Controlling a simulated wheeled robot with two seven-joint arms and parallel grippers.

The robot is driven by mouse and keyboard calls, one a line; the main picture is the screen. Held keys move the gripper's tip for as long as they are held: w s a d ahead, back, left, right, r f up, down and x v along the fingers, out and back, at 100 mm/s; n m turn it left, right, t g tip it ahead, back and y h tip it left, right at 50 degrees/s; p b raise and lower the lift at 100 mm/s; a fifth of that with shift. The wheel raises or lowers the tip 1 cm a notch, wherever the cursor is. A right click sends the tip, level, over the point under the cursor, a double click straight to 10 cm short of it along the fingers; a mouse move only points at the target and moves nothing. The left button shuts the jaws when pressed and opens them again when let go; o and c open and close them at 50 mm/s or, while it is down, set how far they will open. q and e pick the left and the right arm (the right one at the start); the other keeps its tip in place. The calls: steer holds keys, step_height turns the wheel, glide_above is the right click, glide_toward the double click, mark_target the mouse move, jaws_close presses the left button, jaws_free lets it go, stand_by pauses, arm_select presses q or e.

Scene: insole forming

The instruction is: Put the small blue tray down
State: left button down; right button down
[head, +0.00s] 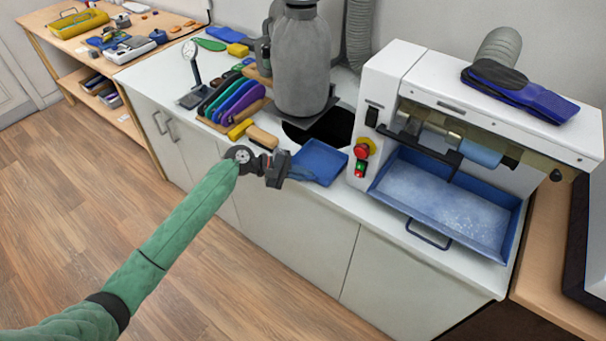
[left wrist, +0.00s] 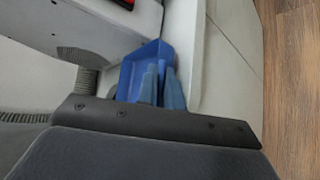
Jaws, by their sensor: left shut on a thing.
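The small blue tray (head: 321,160) is at the front of the white counter, just left of the grinding machine. It also shows in the left wrist view (left wrist: 150,52). My left gripper (head: 287,172) comes in from the left and is shut on the tray's near left side. Its blue fingers (left wrist: 161,86) overlap the tray in the left wrist view. The tray looks close to the counter top, but I cannot tell whether it touches it. My right gripper is not in view.
The white grinding machine (head: 420,75) with its large blue tray (head: 440,200) stands right of the small tray. A dark round opening (head: 325,128) and a grey canister (head: 302,65) are behind it. A brush (head: 262,137) and a rack of coloured insoles (head: 235,98) lie to the left.

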arm_select(q)
steer(key=shift+f, duration=0.65)
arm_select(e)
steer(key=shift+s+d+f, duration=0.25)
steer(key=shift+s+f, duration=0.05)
arm_select(q)
steer(key=shift+f, duration=0.1)
steer(key=c, duration=1.5)
jaws_free()
steer(key=shift+c, duration=0.2)
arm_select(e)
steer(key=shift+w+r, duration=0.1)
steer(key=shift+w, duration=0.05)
